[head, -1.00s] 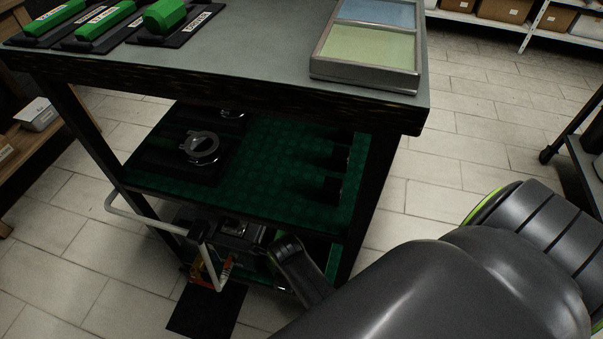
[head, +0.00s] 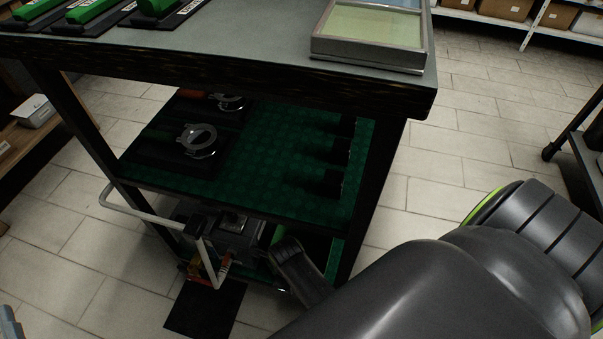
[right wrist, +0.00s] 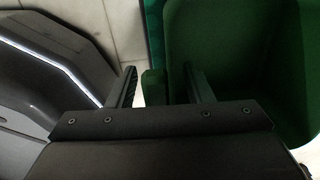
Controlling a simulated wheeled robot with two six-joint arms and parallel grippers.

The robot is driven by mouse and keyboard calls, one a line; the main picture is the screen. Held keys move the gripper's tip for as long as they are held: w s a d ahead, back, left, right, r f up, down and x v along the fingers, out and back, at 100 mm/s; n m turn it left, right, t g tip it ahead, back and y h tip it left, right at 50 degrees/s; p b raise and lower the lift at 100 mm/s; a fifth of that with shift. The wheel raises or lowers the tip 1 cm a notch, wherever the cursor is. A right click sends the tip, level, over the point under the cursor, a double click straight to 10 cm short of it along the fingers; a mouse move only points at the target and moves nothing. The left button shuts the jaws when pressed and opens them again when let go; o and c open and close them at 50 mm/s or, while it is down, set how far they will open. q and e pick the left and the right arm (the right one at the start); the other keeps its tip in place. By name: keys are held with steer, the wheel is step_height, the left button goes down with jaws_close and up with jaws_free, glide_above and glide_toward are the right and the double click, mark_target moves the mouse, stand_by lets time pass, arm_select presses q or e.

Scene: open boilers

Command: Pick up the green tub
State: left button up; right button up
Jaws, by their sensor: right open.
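The green tub (right wrist: 255,70) fills the right side of the right wrist view, seen into its open top. My right gripper (right wrist: 162,88) is open at its near left wall. One finger is inside the tub and the other is outside, with part of the green wall between them. I cannot tell whether either finger touches it. In the head view my right arm reaches down to the lowest level of the cart. My left gripper is not clearly shown.
The dark cart has a grey top (head: 240,45) holding a framed tray (head: 370,38) and green-handled items. Its green middle shelf (head: 250,180) carries dark parts, close above my forearm. A white rail (head: 150,217) sticks out at its left.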

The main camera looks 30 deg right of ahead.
jaws_close()
stand_by(0.3)
stand_by(0.3)
